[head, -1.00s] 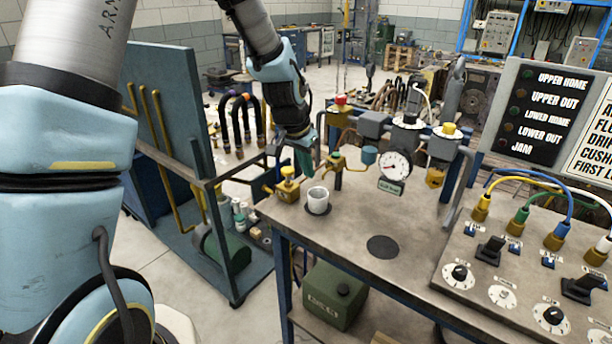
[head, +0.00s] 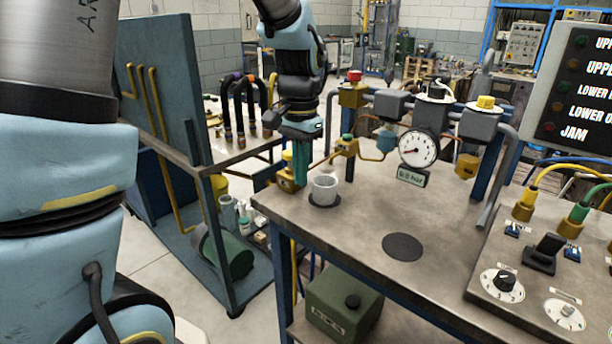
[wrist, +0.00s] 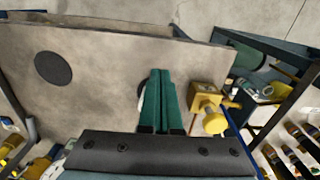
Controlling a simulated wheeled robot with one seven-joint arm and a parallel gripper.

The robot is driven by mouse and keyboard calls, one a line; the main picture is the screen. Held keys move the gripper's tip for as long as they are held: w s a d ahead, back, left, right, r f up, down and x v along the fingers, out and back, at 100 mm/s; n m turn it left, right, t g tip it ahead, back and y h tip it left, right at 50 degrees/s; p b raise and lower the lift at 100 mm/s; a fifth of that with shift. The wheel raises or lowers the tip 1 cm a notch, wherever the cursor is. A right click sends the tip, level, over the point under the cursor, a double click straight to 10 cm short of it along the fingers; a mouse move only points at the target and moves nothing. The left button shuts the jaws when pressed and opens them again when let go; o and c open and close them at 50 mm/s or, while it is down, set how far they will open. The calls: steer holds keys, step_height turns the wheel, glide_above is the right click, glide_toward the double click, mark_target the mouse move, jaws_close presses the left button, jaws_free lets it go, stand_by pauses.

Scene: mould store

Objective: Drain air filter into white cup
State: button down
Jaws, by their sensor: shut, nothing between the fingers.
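The white cup (head: 324,191) stands upright on a dark round pad near the bench's left end. In the wrist view a sliver of it (wrist: 140,101) shows beside my fingers; the rest is hidden. My gripper (head: 300,182) points down just left of the cup, its teal fingers together and empty; they also show in the wrist view (wrist: 162,74). A brass fitting with a yellow knob (head: 286,181) is partly hidden behind the fingers; it stands beside them in the wrist view (wrist: 207,101). I cannot tell which fitting is the air filter.
Behind the cup are a green-knobbed brass valve (head: 347,146), a blue-grey bowl unit (head: 386,139) and a pressure gauge (head: 418,149). A second, bare dark pad (head: 403,247) lies on the bench (head: 350,235). A control panel (head: 520,290) stands at right. The bench's front middle is clear.

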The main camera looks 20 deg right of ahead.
mark_target(318, 201)
step_height(318, 201, down, 7)
steer(key=shift+f+p, duration=0.1)
steer(key=shift+p, duration=0.3)
steer(key=d, duration=0.1)
steer(key=w+d+p, duration=0.1)
steer(key=shift+w+d+f, duration=0.15)
steer(key=shift+w+d, duration=0.15)
steer(key=shift+w+d+f, duration=0.1)
steer(key=shift+w+d, duration=0.15)
steer(key=shift+d, duration=0.15)
steer(key=shift+w+d+p, duration=0.25)
steer(key=shift+w+d, duration=0.1)
steer(key=shift+d, duration=0.2)
steer(key=shift+w+d+p, duration=0.25)
steer(key=shift+w+d, duration=0.05)
steer(key=shift+d, duration=0.2)
steer(key=shift+a, duration=0.1)
